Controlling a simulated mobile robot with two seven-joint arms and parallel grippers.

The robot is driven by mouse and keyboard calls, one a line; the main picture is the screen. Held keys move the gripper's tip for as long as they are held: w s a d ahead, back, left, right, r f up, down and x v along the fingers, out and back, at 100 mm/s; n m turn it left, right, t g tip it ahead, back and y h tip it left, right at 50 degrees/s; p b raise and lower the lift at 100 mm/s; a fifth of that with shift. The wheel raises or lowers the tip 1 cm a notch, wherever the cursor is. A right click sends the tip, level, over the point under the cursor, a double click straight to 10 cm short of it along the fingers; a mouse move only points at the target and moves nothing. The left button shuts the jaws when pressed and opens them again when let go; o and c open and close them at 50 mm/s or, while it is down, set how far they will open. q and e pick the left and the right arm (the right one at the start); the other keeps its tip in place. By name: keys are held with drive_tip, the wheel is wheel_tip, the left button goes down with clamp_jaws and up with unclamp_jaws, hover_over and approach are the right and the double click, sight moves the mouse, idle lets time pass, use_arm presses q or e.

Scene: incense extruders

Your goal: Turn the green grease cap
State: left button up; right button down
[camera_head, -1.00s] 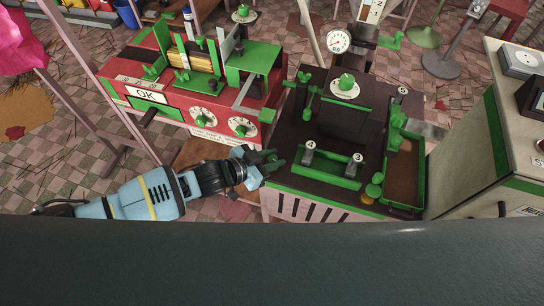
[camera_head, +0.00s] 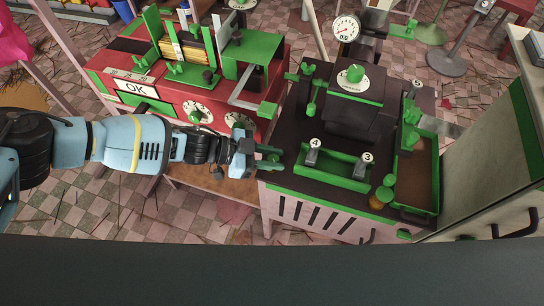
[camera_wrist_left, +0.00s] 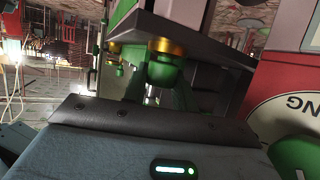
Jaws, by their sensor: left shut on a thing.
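My left gripper (camera_head: 266,160) reaches in from the left and is at the left edge of the dark-topped machine (camera_head: 292,178). Small green parts show at its tips. In the left wrist view a green grease cap (camera_wrist_left: 163,72) with a brass collar sits beneath a dark plate, straight ahead of the gripper body. The gripper is shut on it; the exact contact is hard to see. In the head view that cap is largely hidden by the gripper. My right gripper is not in view.
A red machine (camera_head: 168,108) with an OK sign and dials stands left. Another green knob with a brass base (camera_head: 377,202) is at the dark machine's front right. A green-edged tray (camera_head: 436,165) lies on its right side. A pale cabinet (camera_head: 485,165) stands at far right.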

use_arm(q)
drive_tip(key=shift+d+r+m+g+b, duration=0.1)
drive_tip(key=shift+m+g+b, duration=0.2)
drive_tip(key=shift+m+g, duration=0.5)
drive_tip(key=o, duration=1)
drive_tip(key=v, duration=0.7)
drive_tip(key=shift+a+p, duration=0.3)
drive_tip(key=shift+a, duration=0.1)
drive_tip(key=shift+r, duration=0.1)
